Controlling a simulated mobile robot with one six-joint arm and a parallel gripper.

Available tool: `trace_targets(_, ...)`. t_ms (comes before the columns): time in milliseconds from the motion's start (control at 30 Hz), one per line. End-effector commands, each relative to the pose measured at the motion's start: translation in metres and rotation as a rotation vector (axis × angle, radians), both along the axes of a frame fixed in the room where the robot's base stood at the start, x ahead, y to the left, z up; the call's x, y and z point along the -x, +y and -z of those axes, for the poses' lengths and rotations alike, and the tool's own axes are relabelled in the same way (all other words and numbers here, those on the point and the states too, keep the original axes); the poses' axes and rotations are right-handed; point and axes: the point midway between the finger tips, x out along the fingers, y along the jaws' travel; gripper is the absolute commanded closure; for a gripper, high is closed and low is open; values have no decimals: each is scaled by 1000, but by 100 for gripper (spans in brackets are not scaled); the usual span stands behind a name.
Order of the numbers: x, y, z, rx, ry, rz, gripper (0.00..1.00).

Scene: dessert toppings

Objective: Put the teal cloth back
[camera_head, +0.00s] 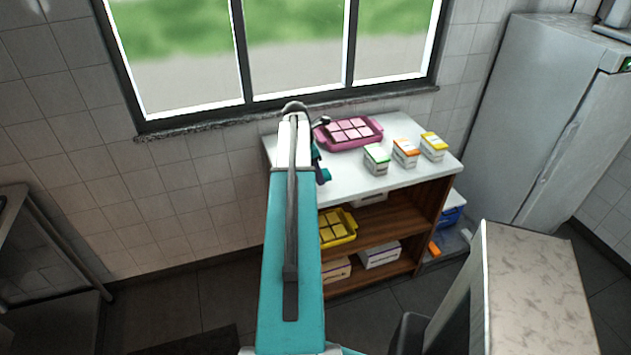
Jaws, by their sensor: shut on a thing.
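My teal and white arm reaches up the middle of the view to the left end of the white-topped shelf unit (400,180). My gripper is at the far end of the arm, mostly hidden behind it. Only small dark and teal parts of the arm's end (321,172) show past its right side. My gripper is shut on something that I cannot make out. I cannot pick out the teal cloth, as the arm's own parts are teal too.
A pink tray (374,139) with pink blocks and several small cartons (405,152) stand on the top. A yellow tray (350,233) and white boxes (380,254) are on the shelves below. A fridge (540,120) stands right. A pale-topped counter (535,290) is at front right.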

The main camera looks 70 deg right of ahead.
Motion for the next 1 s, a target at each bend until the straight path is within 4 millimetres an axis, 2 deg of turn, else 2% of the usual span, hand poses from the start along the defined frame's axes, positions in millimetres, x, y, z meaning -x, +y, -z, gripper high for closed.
trace_targets(400,1,0,29,-1,0,1,81)
trace_targets(867,1,0,34,0,0,2,81)
trace_targets(900,1,0,34,0,0,2,55)
trace_targets(1000,1,0,34,0,0,2,38)
